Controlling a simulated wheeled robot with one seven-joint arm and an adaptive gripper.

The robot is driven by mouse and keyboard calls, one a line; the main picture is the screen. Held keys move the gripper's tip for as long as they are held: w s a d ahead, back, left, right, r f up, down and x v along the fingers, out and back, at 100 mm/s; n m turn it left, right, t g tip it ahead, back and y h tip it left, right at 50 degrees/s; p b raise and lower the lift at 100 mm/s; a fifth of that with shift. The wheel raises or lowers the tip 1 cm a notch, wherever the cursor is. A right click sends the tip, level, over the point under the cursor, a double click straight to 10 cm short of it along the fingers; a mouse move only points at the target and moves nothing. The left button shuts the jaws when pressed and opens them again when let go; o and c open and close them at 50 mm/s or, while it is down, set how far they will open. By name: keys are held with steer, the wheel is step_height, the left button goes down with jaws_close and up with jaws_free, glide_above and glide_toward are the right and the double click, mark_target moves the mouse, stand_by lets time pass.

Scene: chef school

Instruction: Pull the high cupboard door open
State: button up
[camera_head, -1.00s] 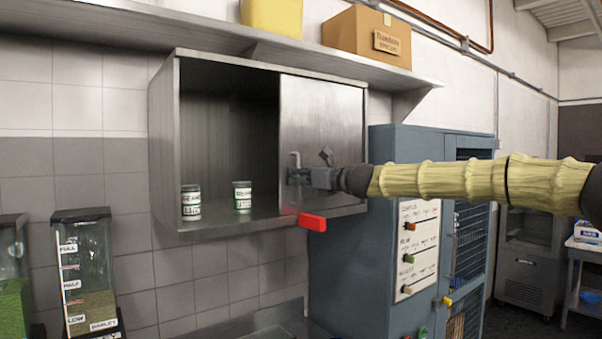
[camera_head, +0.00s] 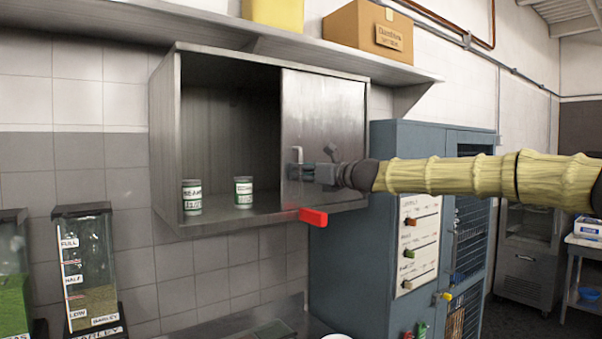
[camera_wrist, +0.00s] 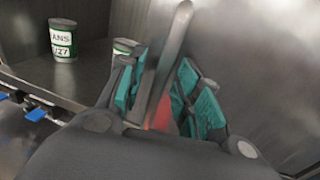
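The high cupboard (camera_head: 165,140) is a steel box on the wall under a shelf. Its left half is open and its right half is covered by a flat steel door (camera_head: 335,110). A bar handle (camera_head: 297,156) stands at the door's left edge; it also shows in the wrist view (camera_wrist: 172,50). My gripper (camera_head: 305,173) is at the handle, with teal finger pads (camera_wrist: 160,95) close on both sides of the bar, and looks shut on it. The pads partly hide the lower handle.
Two labelled jars, one left (camera_head: 192,197) and one nearer the door (camera_head: 243,190), stand inside the cupboard. A red block (camera_head: 313,218) juts from its lower front edge. A blue cabinet (camera_head: 380,230) stands at the right below my arm. A box (camera_head: 365,35) sits on the shelf above.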

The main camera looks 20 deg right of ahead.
steer(key=v, duration=1.1)
steer(key=shift+s+d, duration=0.1)
